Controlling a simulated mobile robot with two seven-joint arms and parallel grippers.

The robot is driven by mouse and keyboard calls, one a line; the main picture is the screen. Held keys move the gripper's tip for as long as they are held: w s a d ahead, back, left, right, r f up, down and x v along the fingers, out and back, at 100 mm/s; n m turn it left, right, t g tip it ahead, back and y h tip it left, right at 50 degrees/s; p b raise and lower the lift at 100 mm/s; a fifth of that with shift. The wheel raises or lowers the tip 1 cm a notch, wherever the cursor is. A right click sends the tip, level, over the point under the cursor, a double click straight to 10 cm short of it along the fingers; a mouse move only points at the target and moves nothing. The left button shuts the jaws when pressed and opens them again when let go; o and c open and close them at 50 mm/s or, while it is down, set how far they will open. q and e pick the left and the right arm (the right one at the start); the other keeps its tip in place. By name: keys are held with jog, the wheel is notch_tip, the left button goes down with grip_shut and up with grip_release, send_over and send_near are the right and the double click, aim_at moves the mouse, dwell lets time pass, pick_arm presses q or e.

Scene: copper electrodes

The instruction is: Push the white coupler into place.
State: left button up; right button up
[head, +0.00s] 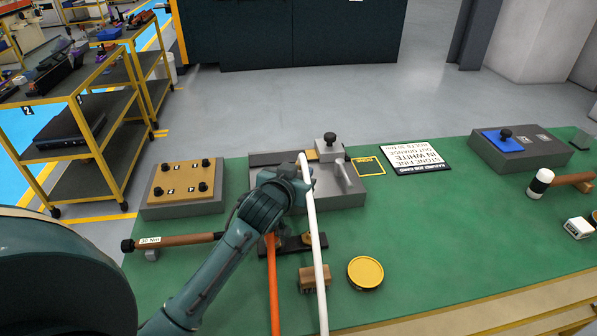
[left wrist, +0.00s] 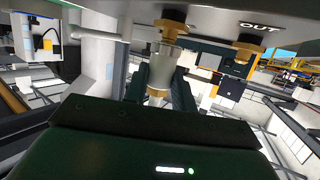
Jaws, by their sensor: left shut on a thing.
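My left gripper (head: 292,188) is at the grey fixture block (head: 348,198) on the green bench. In the left wrist view its fingers (left wrist: 160,92) are shut around the pale coupler (left wrist: 161,68), which has a brass-coloured ring. A brass port (left wrist: 172,24) lies just beyond the coupler's end, roughly in line with it. I cannot tell how far the coupler sits on the port. A second brass port (left wrist: 246,48) is beside it, near an "OUT" label. In the head view the white hose (head: 317,250) runs from the gripper to the front edge; the arm hides the coupler there. My right gripper is not in view.
An orange hose (head: 273,285) runs beside the white one. A brush (head: 312,278) and a yellow round lid (head: 365,272) lie nearby. A wooden-handled tool (head: 175,240) and a knobbed plate (head: 184,183) are left. A white printed card (head: 414,159) lies behind.

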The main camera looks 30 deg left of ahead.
pick_arm(q)
jog(key=shift+f, duration=0.35)
jog(key=shift+f, duration=0.3)
jog(key=o, duration=0.8)
jog(key=shift+o, duration=1.3)
